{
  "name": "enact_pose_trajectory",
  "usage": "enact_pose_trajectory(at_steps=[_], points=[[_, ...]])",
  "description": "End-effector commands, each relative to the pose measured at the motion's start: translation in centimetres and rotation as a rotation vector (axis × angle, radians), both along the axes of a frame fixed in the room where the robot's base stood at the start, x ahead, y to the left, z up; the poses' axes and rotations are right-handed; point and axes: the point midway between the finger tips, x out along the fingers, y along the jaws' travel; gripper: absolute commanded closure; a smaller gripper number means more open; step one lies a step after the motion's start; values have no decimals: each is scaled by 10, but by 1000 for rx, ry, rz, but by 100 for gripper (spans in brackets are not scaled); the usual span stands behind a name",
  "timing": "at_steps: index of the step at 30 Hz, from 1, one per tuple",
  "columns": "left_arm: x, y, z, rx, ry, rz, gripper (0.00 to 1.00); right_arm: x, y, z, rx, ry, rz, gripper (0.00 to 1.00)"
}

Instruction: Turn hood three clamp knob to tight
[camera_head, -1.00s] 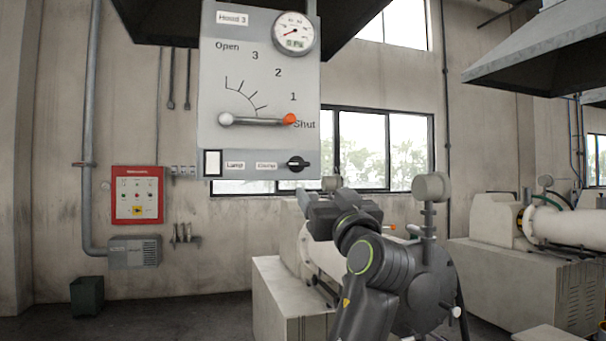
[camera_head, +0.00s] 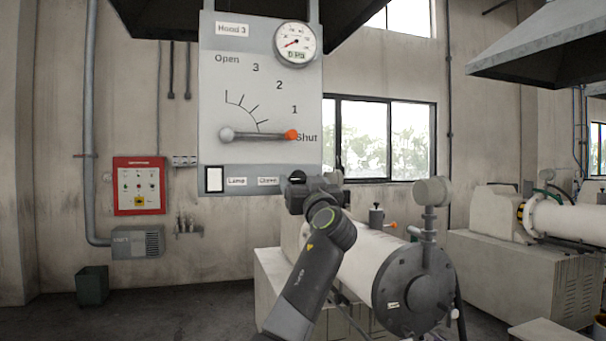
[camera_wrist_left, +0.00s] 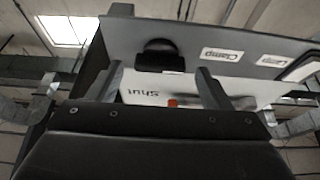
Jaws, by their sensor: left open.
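The Hood 3 panel (camera_head: 215,90) is a grey plate hanging under the hood. The black clamp knob (camera_head: 296,179) sits at its lower right, beside the Clamp label, and is partly hidden by my left gripper (camera_head: 312,184). In the left wrist view the knob (camera_wrist_left: 160,52) shows just beyond and between the two fingertips of my open left gripper (camera_wrist_left: 160,70). I cannot tell whether a finger touches it. The knob's exact pointer setting is not clear. My right gripper is not in view.
A lever with an orange end (camera_head: 291,134) lies level at Shut, above the knob. A round gauge (camera_head: 294,43) is at the panel's top right. A white mill cylinder with a dark flange (camera_head: 411,290) stands below right. Open floor lies at left.

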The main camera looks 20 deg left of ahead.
Motion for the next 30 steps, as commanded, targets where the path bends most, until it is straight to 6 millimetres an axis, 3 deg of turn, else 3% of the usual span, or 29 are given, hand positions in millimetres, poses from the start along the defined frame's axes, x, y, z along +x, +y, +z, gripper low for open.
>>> enact_pose_trajectory(at_steps=[13,23,30], points=[[5,4,3,1,-1,-1,29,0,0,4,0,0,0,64],[5,4,3,0,0,-1,72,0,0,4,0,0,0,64],[5,4,2,16,12,-1,72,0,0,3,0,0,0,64]])
